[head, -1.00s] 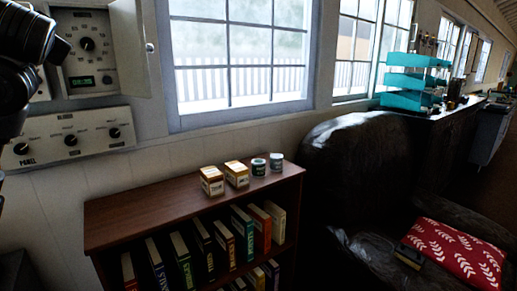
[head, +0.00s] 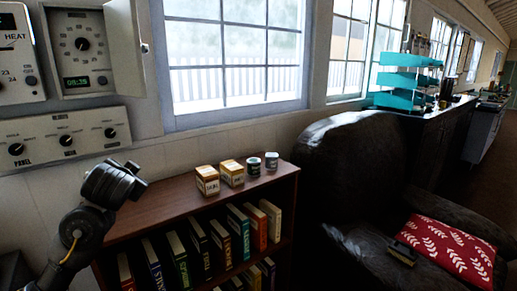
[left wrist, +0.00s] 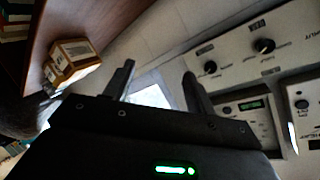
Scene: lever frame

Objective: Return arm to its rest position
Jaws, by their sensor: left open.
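My left gripper (head: 138,177) is in the lower left of the head view, in front of the wall and over the left end of the bookshelf top. Its black arm comes up from the bottom left corner. In the left wrist view its two fingers (left wrist: 159,70) stand apart with nothing between them. It touches no object that I can make out. My right gripper is in neither view.
Above the gripper are a knob panel (head: 68,141) and an open-doored dial box (head: 82,50). The bookshelf (head: 158,202) carries small boxes (head: 207,181) and jars (head: 271,161). A dark armchair (head: 345,165) stands right.

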